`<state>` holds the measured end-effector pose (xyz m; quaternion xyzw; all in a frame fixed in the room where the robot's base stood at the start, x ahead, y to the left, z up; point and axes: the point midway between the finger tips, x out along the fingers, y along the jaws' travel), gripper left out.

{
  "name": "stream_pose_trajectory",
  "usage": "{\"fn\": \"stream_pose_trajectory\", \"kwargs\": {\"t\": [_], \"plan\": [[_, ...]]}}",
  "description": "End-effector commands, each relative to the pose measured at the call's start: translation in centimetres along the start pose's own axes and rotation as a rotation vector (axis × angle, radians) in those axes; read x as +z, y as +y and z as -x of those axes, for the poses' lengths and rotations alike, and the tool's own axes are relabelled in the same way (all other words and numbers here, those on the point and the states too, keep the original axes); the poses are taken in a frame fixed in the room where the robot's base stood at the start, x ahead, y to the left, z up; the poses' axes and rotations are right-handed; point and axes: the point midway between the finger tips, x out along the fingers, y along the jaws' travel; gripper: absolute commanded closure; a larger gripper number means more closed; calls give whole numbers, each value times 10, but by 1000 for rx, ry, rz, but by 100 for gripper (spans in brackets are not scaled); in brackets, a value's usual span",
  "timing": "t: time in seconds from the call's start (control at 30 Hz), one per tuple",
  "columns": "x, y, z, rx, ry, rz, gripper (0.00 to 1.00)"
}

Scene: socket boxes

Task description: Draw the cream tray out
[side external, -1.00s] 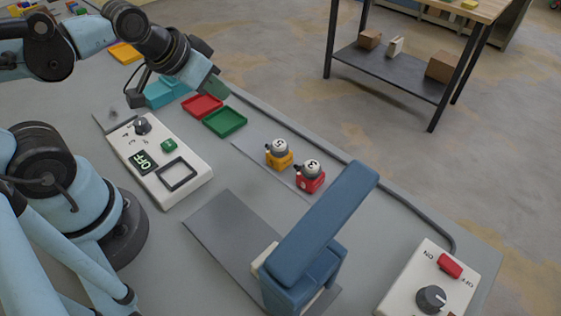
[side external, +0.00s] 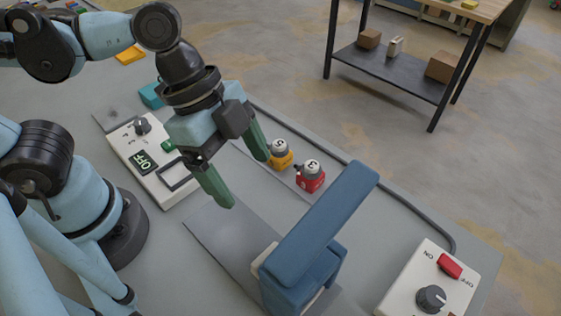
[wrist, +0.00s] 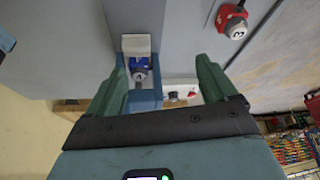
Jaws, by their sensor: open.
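The cream tray (wrist: 136,43) shows in the wrist view as a pale end at the mouth of a blue box (wrist: 148,103). Beside this pale end is a dark blue piece (wrist: 139,63) with a grey numbered ball. In the side external view only a cream edge (side external: 262,258) shows at the left of the blue box (side external: 302,278); the rest is hidden. My gripper (side external: 247,182) is open and empty, its green fingers pointing down, above and to the upper left of the box. In the wrist view my gripper's (wrist: 160,65) fingers lie either side of the ball, apart from it.
A blue arm-like panel (side external: 330,215) rises from the box toward the upper right. A yellow (side external: 279,157) and a red (side external: 311,178) ball-topped block stand near the gripper. A switch box (side external: 432,290) is at right. A dark grey mat (side external: 225,238) lies clear before the blue box.

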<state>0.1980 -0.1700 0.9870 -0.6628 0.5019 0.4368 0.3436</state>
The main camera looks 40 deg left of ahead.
Motion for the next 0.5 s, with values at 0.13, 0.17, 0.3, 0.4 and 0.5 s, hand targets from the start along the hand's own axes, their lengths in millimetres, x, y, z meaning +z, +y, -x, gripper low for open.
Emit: {"fn": "stream_pose_trajectory", "kwargs": {"t": [0.13,0.17,0.3,0.4,0.5], "plan": [[-13,29,-2,100,1,-199,15],[-14,31,-2,109,2,-219,15],[-15,35,-7,121,2,-244,15],[-15,35,-15,119,3,-242,15],[-15,36,-25,119,3,-242,15]]}}
